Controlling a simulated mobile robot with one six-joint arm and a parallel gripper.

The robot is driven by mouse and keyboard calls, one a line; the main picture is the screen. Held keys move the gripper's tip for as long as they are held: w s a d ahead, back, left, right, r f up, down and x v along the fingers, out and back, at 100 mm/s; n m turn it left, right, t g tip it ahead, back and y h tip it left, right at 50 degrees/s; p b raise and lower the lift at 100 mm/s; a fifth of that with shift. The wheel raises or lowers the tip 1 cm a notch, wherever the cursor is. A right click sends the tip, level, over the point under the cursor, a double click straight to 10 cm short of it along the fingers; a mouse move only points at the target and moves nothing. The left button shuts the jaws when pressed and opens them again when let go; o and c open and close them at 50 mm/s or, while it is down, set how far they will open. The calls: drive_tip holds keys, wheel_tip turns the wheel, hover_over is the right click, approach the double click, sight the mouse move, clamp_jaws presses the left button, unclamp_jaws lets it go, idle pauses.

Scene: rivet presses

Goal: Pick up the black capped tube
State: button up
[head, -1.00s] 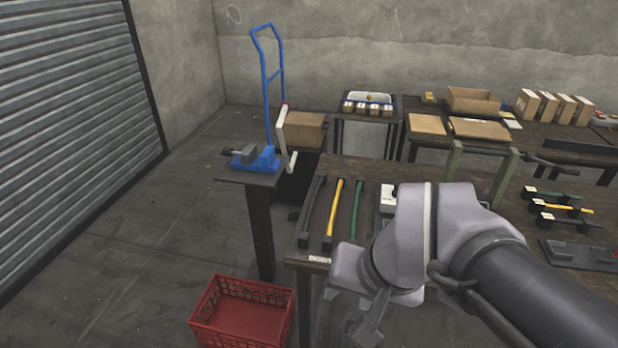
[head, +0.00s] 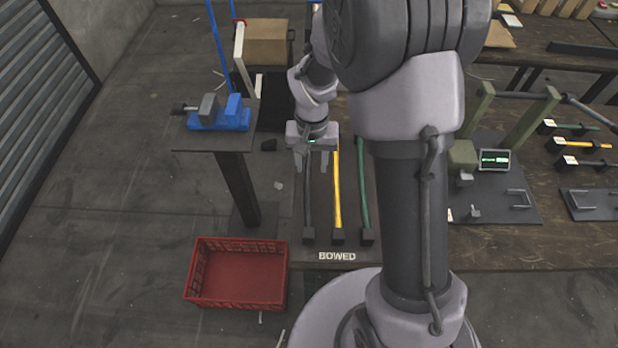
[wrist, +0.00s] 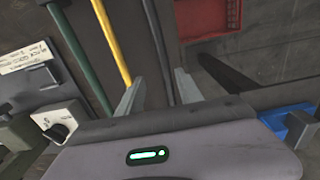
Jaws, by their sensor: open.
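The black capped tube (head: 308,200) lies at the left of a row of three bowed tubes on a dark board, with a square black cap at its near end. My gripper (head: 311,168) is open over its far part, pointing down. In the wrist view the black tube (wrist: 160,45) runs between the two open fingers (wrist: 160,92); I cannot tell whether they are above it or beside it. The yellow tube (head: 338,205) and the green tube (head: 364,205) lie to its right.
A red crate (head: 237,300) stands on the floor at the left. A blue vise (head: 219,113) stands on a post left of my gripper. A gauge fixture with a small screen (head: 495,159) is to the right.

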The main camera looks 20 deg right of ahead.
sight(310, 176)
wheel_tip(310, 176, down, 7)
drive_tip(key=b, duration=0.3)
drive_tip(key=shift+w+a, duration=0.1)
drive_tip(key=shift+r, duration=0.2)
drive_tip(key=shift+c, duration=0.4)
clamp_jaws()
